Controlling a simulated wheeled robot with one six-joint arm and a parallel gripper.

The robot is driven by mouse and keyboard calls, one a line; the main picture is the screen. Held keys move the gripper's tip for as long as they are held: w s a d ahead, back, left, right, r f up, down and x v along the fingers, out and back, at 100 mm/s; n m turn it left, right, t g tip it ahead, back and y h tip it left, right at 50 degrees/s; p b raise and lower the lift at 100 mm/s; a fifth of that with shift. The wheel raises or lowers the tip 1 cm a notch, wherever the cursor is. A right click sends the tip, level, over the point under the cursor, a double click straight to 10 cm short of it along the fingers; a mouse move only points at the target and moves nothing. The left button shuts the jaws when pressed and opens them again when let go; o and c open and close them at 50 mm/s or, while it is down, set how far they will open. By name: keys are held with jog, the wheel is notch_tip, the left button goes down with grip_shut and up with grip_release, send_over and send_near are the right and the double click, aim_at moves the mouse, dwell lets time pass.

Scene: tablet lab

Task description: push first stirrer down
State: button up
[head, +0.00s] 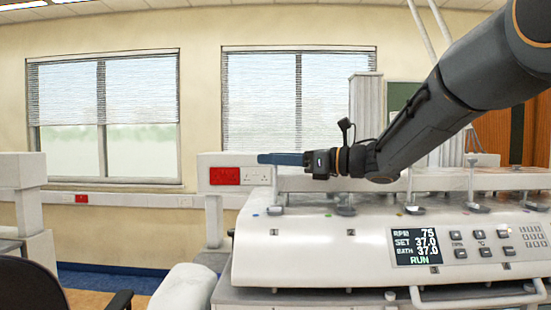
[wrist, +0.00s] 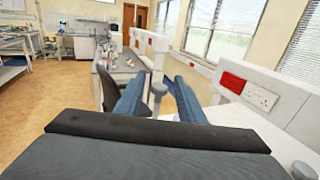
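My gripper (head: 262,158) reaches in from the right above the left end of the white tester (head: 320,240), its blue fingers pointing left. In the wrist view my gripper (wrist: 158,97) is open, with a clear gap between its fingers. Nothing is visibly gripped.
Several more stirrers, one of them grey (head: 345,209), stand to the right along the top. A white rail with a red socket (head: 225,176) runs behind. The display (head: 416,246) reads RUN. A dark chair (head: 35,285) stands at the lower left.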

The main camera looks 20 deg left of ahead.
aim_at(276, 176)
grip_shut()
jog(key=shift+f, duration=0.1)
notch_tip(276, 176, down, 5)
jog(key=b, duration=0.6)
jog(key=shift+r, duration=0.2)
grip_release()
jog(key=shift+r, duration=0.1)
jog(key=shift+r, duration=0.1)
